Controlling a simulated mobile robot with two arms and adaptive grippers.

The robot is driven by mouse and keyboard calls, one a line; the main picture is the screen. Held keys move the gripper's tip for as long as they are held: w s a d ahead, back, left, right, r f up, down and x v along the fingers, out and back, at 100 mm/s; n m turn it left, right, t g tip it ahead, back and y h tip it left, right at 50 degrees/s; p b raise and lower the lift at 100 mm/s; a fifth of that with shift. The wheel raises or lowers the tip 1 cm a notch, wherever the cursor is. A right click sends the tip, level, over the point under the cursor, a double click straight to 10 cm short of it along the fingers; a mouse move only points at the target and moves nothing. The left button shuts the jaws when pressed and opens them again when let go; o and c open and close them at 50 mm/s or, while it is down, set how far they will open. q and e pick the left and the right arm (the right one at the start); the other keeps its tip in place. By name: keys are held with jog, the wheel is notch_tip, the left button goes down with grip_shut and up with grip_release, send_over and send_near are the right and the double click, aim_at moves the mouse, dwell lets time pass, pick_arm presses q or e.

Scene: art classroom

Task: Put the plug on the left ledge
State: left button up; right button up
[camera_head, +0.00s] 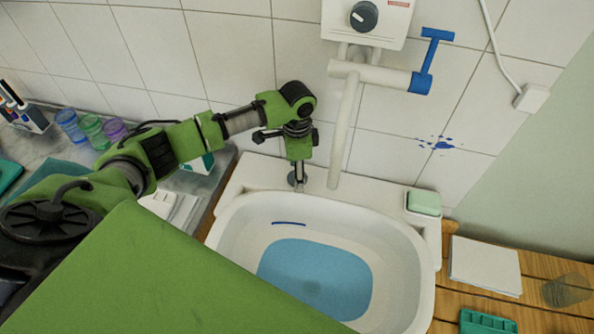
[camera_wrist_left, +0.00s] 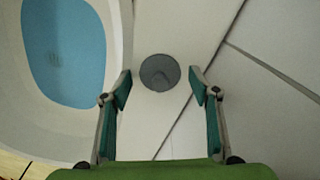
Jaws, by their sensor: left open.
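The plug, a dark grey disc with a small raised knob, shows in the left wrist view (camera_wrist_left: 160,73) on a white surface beside the basin. The sink's left ledge (camera_head: 252,172) is the pale flat strip at its back left corner. My left gripper (camera_head: 298,177) points down at the right part of this ledge, beside the spout pipe. In the left wrist view its open fingers (camera_wrist_left: 160,84) stand on both sides of the plug, with gaps on each side. In the head view the gripper largely hides the plug. My right gripper is not in view.
The white basin (camera_head: 411,275) holds blue water (camera_head: 315,278). The spout pipe (camera_head: 345,135) hangs close right of my gripper, under a blue-handled valve (camera_head: 424,75). A green soap (camera_head: 424,202) lies on the right ledge. Coloured cups (camera_head: 92,130) stand far left.

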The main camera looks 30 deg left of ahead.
pick_arm(q)
jog(key=shift+r, duration=0.15)
notch_tip(320, 180, up, 12)
jog(key=b, duration=0.1)
dwell(0.7)
